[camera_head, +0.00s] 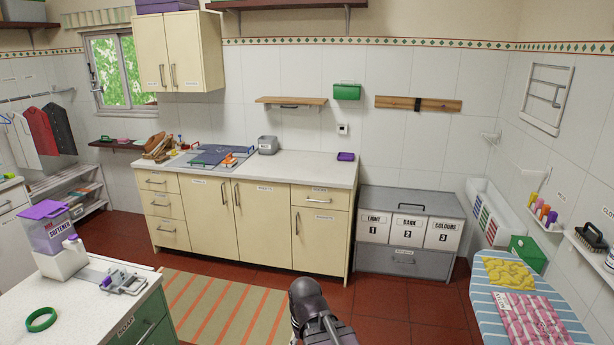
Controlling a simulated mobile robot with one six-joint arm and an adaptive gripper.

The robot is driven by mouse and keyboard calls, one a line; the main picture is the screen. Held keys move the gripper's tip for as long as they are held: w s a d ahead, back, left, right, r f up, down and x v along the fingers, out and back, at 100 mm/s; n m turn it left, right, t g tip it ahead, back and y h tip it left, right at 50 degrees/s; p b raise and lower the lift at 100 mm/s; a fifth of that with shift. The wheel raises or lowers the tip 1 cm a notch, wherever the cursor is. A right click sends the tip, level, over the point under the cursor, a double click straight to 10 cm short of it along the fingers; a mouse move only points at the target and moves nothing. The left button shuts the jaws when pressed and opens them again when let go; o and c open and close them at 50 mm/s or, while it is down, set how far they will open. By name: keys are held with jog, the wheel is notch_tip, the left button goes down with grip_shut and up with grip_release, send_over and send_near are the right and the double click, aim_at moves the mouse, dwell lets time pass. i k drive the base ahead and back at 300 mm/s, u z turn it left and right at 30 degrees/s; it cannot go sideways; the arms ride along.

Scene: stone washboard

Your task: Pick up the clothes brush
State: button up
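A dark brush with bristles (590,238), which looks like the clothes brush, is on a small white wall shelf (587,252) at the far right. A partly cut-off label starting "CLOTH" is on the wall above it. A dark rounded part of my own arm shows at the bottom middle, in front of the red floor and well to the left of the brush. No gripper fingers can be made out, so my gripper is not seen.
Below the brush stands a blue striped surface (484,318) with yellow and pink folded cloths. A green box (527,252) and colourful bottles (542,211) are nearby. The grey sorting cabinet (407,262) stands behind. Red floor (395,332) is open in the middle.

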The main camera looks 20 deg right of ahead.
aim_at(595, 244)
jog(key=z, duration=0.35)
jog(key=i, duration=0.8)
jog(key=z, duration=0.7)
jog(key=i, duration=0.55)
jog(key=z, duration=0.9)
jog(key=i, duration=0.8)
jog(key=z, duration=0.5)
